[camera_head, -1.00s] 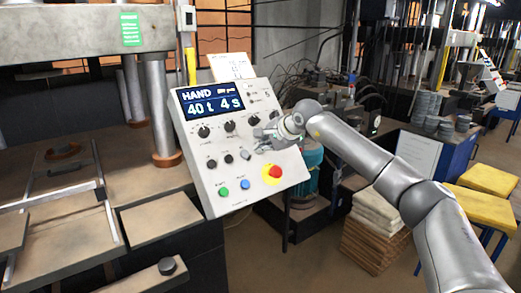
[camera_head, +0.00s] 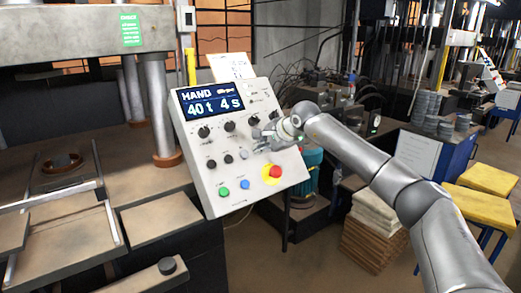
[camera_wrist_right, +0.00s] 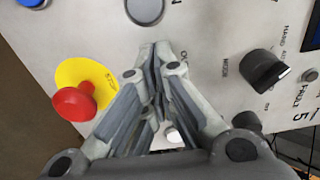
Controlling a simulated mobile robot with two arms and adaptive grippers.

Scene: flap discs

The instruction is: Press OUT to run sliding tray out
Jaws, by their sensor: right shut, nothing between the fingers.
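The grey control panel (camera_head: 214,168) stands tilted in the middle of the head view, its screen (camera_head: 210,104) reading HAND, 40 t and 4 s. My right gripper (camera_head: 259,141) is shut and empty, its fingertips at the panel face. A pale button (camera_wrist_right: 173,134) shows partly behind the fingers. No OUT label reads clearly, and contact is unclear. The sliding tray (camera_head: 72,238) appears on the press bed at the left. My left gripper is out of view.
A red stop button (camera_head: 275,171) on a yellow disc sits at the panel's lower right. Green (camera_head: 224,192) and blue (camera_head: 245,184) buttons sit below. A press column (camera_head: 160,110) stands left of the panel. Stacked boards (camera_head: 373,240) and yellow stools (camera_head: 482,208) stand right.

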